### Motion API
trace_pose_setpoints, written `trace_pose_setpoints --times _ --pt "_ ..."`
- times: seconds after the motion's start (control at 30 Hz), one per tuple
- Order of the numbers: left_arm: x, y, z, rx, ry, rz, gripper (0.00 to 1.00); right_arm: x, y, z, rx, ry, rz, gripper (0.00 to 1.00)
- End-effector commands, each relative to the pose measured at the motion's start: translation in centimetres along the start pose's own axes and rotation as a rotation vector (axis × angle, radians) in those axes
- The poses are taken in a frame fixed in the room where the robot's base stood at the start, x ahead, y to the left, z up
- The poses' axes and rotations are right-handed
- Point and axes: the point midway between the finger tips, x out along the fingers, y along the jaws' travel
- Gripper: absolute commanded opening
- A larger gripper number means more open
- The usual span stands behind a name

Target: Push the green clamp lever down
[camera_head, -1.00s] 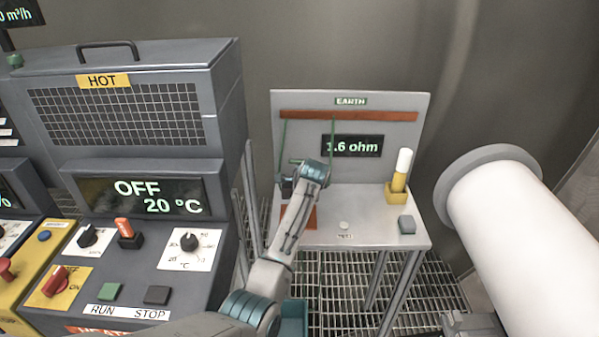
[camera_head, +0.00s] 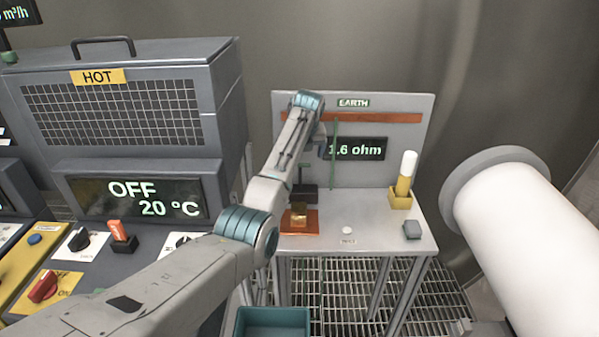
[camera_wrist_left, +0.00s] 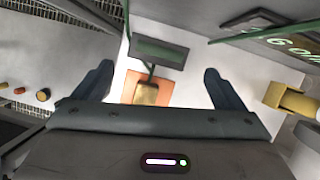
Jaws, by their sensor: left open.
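The clamp shows in the head view as a dark block (camera_head: 304,192) above a brass block (camera_head: 299,218) on a copper plate (camera_head: 312,224), at the left of the grey bench. In the left wrist view a dark grey-green clamp part (camera_wrist_left: 158,54) lies between my fingers in the picture, with a short green piece below it, by the brass block (camera_wrist_left: 146,93). I cannot tell which green part is the lever. My left gripper (camera_wrist_left: 157,75) is open and empty, seemingly above the clamp; the arm mostly hides it in the head view. My right gripper is out of view.
A backboard with a display (camera_head: 358,148) reading 1.6 ohm and a green cable (camera_head: 335,160) rises behind the clamp. A yellow holder (camera_head: 400,198) with a white-topped cylinder stands at right. A grey heater cabinet (camera_head: 130,110) stands left, a big white pipe (camera_head: 515,230) right.

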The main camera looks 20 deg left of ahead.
Motion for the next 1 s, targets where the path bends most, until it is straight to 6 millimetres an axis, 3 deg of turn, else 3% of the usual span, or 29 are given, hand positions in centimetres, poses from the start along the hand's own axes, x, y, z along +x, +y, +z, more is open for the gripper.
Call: trace_pose_setpoints --times 0.3,0.57,1.0 --pt "4.8 0.1 0.0 -0.002 0.003 0.002 0.92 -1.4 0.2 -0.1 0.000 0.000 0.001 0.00" --pt "8.3 0.1 -0.1 -0.003 0.001 0.001 0.92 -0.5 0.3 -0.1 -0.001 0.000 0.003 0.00" --pt "10.1 0.0 0.0 -0.005 -0.001 0.000 0.92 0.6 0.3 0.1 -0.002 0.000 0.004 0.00"
